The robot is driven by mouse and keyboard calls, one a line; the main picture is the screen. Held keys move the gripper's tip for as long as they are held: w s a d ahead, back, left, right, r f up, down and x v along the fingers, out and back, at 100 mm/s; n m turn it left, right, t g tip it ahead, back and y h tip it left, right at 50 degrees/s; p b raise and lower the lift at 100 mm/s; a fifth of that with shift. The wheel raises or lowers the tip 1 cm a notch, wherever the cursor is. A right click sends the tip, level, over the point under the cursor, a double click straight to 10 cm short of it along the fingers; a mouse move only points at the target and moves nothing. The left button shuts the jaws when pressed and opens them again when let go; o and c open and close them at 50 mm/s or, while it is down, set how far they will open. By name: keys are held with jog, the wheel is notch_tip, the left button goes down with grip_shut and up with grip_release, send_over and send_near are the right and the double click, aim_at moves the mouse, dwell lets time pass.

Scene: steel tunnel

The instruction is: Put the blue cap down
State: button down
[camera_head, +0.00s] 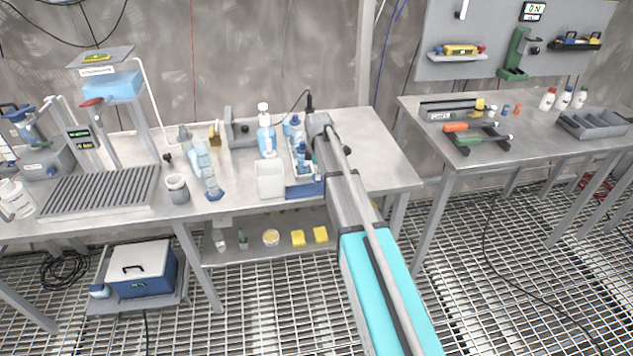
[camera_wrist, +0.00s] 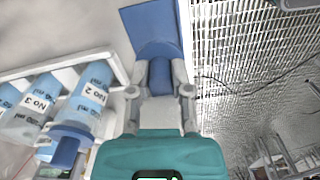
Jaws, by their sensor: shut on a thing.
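In the wrist view my gripper (camera_wrist: 160,88) is shut on the blue cap (camera_wrist: 158,68), which sits between the two pale fingers. A flat blue pad (camera_wrist: 155,20) lies beyond the cap, close to it. I cannot tell whether the cap touches the pad. In the head view the blue pad (camera_head: 304,189) is at the front edge of the left bench, and my arm covers the gripper and the held cap.
Several bottles (camera_wrist: 92,92) stand in a white rack (camera_wrist: 60,68) left of my gripper. A white bin (camera_head: 270,181) stands left of the pad on the bench (camera_head: 385,150). The bench edge and grated floor (camera_wrist: 240,60) are to the gripper's right in the wrist view.

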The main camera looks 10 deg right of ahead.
jog(key=shift+f, duration=0.1)
jog(key=shift+w+f+b, duration=0.45)
jog(key=shift+f+b, duration=0.05)
jog(key=shift+b, duration=0.15)
jog(key=shift+f+b, duration=1.4)
jog(key=shift+f, duration=0.15)
jog(key=c, duration=0.5)
grip_release()
jog(key=shift+c, duration=0.2)
jog(key=shift+r, duration=0.2)
notch_tip(320, 180, up, 12)
jog(key=p, duration=1.2)
